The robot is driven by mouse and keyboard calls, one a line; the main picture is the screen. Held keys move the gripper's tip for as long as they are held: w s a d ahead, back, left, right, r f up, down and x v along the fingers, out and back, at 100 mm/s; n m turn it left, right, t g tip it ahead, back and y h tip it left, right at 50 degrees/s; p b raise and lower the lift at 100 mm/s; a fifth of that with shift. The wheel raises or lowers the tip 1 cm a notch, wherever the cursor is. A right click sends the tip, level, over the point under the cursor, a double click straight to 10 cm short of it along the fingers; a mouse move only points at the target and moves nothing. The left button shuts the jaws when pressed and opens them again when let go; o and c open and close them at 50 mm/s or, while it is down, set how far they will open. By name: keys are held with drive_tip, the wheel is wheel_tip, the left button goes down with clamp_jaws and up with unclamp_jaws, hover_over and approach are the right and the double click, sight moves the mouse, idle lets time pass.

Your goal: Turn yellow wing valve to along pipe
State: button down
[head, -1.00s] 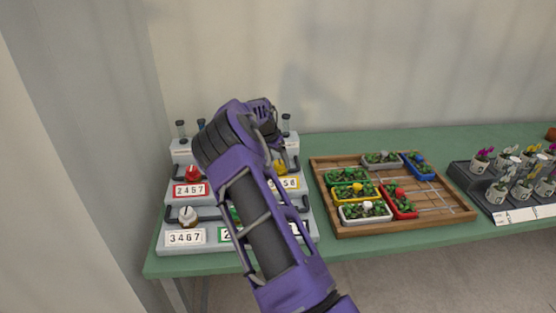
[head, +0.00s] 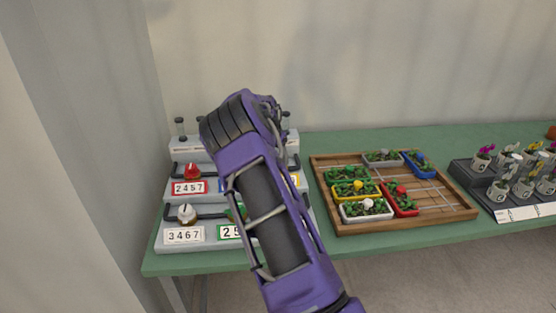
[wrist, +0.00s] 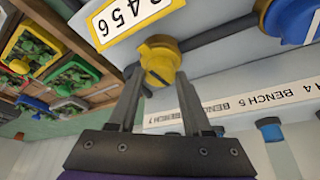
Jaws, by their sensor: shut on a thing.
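The yellow wing valve (wrist: 160,62) sits on a dark pipe in the wrist view, beside a yellow-bordered number label (wrist: 135,18). My gripper (wrist: 160,74) has one finger on each side of the valve's wing and is shut on it. The exact angle of the wing to the pipe is hard to tell here. In the head view my arm hides the valve and my gripper. Only a sliver of the yellow label shows past the arm.
A red valve (head: 192,171) and a white valve (head: 187,213) stand left of my arm on the stepped grey panel. A blue valve (wrist: 290,18) is near my gripper in the wrist view. A wooden tray (head: 440,215) of planters lies right on the green bench (head: 400,140).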

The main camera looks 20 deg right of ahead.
drive_tip(key=n+b, duration=0.1)
drive_tip(key=n, duration=0.1)
drive_tip(key=n+t+y+b, duration=0.1)
drive_tip(key=n, duration=0.1)
drive_tip(key=shift+s+d+f+n, duration=0.1)
drive_tip(key=shift+d+n, duration=0.1)
drive_tip(key=shift+n, duration=0.1)
drive_tip(key=n+b, duration=0.1)
drive_tip(key=n+y, duration=0.1)
drive_tip(key=n, duration=0.1)
drive_tip(key=shift+d+n+t+y+b, duration=0.15)
drive_tip(key=shift+n+t+y+b, duration=0.15)
drive_tip(key=shift+t+b, duration=0.1)
drive_tip(key=n+y, duration=0.1)
drive_tip(key=n, duration=0.2)
drive_tip(key=shift+d+n, duration=0.1)
drive_tip(key=shift+n, duration=0.2)
drive_tip(key=shift+d+n+g+y+p, duration=0.15)
drive_tip(key=shift+n+y, duration=0.35)
drive_tip(key=shift+n, duration=0.5)
drive_tip(key=shift+a+n+g+y+p, duration=0.2)
drive_tip(key=shift+n+y, duration=0.3)
drive_tip(key=shift+n, duration=0.5)
drive_tip(key=shift+c, duration=1.7)
unclamp_jaws()
